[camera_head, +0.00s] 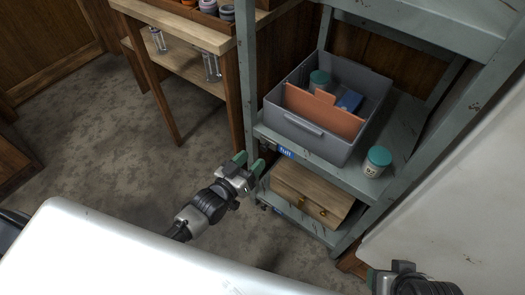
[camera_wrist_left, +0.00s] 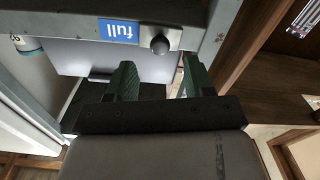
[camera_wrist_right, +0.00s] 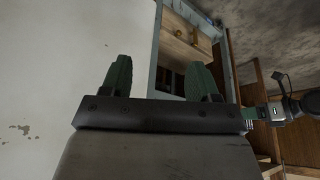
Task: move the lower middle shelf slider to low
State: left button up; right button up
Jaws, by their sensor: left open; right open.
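The shelf slider on the front edge of the grey-blue shelf shows in the left wrist view as a dark round knob (camera_wrist_left: 160,45) on a pale metal strip. It sits beside a blue "full" label (camera_wrist_left: 122,32), upside down there; the label (camera_head: 286,152) also shows in the head view. My left gripper (camera_head: 248,162) is open and empty in front of that shelf edge. In the left wrist view the knob lies between the lines of its fingers (camera_wrist_left: 159,72), apart from them. My right gripper (camera_wrist_right: 158,72) is open and empty near a white surface, away from the slider.
The shelf holds a grey bin (camera_head: 304,132) with an orange divider, and a teal-lidded jar (camera_head: 376,162). A wooden drawer box (camera_head: 313,191) stands on the shelf below. A wooden table (camera_head: 185,52) is at the back left. The floor left of the rack is clear.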

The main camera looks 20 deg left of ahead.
aim_at(263, 149)
pick_arm(q)
jog(key=x, duration=0.4)
jog(key=shift+b, duration=0.4)
jog(key=shift+w+d, duration=0.25)
jog(key=shift+w, duration=0.35)
pick_arm(e)
jog(key=w+t, duration=0.1)
jog(key=w+a+r+t, duration=0.1)
jog(key=w, duration=0.1)
jog(key=w+t, duration=0.1)
jog(key=shift+w+a+r+y, duration=0.15)
jog(key=shift+w+a+y, duration=0.2)
jog(key=shift+w+y, duration=0.05)
pick_arm(q)
grip_shut()
